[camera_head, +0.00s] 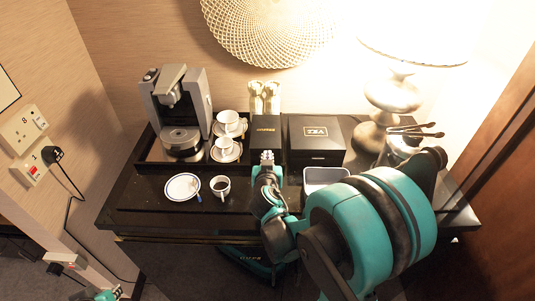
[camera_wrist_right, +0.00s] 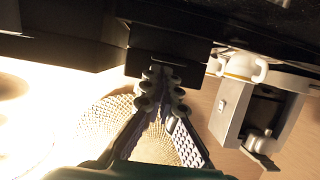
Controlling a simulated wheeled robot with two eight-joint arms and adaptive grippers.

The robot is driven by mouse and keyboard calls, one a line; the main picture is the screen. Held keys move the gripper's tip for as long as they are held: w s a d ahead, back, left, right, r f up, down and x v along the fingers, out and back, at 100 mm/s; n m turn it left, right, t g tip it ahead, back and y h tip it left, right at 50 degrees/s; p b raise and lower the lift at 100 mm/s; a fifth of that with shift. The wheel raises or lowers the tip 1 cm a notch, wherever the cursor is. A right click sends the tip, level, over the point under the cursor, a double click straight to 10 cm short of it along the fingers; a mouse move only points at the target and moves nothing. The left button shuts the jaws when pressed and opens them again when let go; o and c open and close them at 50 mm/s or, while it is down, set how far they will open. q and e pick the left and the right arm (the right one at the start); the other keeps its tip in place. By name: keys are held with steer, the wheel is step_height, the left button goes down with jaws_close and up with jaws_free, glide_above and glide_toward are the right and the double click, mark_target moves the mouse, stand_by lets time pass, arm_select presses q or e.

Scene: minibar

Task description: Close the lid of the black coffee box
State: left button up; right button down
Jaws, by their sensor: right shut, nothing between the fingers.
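In the head view a wide black box (camera_head: 314,142) with a gold-framed label stands at the back of the table; its lid looks shut. A narrower black box (camera_head: 266,133) with gold lettering stands left of it. My right gripper (camera_head: 267,157) is shut and empty, just in front of the narrow box. In the right wrist view its fingertips (camera_wrist_right: 160,72) meet close to a dark block (camera_wrist_right: 166,50); I cannot tell if they touch. My left gripper (camera_head: 66,266) is small at the lower left edge.
A saucer (camera_head: 183,187) and a filled cup (camera_head: 220,187) are at the front. A lamp (camera_head: 391,97) stands on the right.

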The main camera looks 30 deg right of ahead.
steer(key=shift+f, duration=0.65)
steer(key=shift+s+a+f+b, duration=0.2)
steer(key=shift+s+b, duration=0.2)
steer(key=shift+b, duration=0.25)
steer(key=shift+w+d+f, duration=0.25)
steer(key=shift+w+f, duration=0.25)
steer(key=shift+s+a+r, duration=0.1)
steer(key=shift+s+r, duration=0.1)
arm_select(q)
step_height(320, 180, down, 2)
steer(key=shift+f, duration=0.1)
arm_select(e)
steer(key=shift+w, duration=0.1)
